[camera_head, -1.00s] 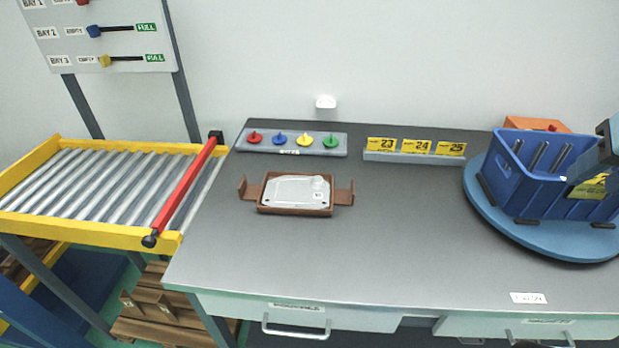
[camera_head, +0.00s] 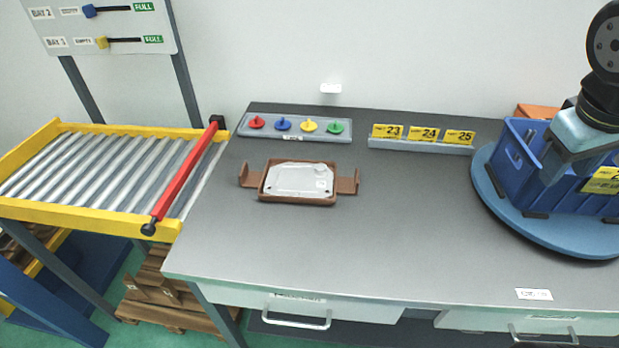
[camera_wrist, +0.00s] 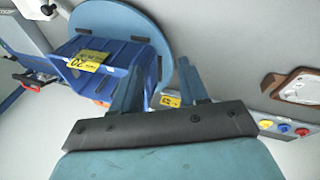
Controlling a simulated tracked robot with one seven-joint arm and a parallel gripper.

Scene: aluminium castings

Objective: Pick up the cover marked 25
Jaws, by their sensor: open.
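A flat grey metal cover (camera_head: 297,180) lies in a brown tray with side handles (camera_head: 349,186) on the table in the head view. Its small white label is too small to read. In the wrist view the tray (camera_wrist: 304,97) shows at the right edge with the cover (camera_wrist: 303,86) in it. A yellow card marked 25 (camera_head: 459,137) stands in a grey holder at the back. My gripper (camera_wrist: 161,85) is open, its fingers apart with nothing seen between them. In the head view my arm's end is in front of the blue crate, well right of the cover.
The blue crate (camera_head: 521,165) stands on a round blue turntable (camera_head: 489,195) at the right. A panel with coloured knobs (camera_head: 296,137) is at the back left. A roller conveyor (camera_head: 100,170) with a red bar adjoins the left. The table's middle is clear.

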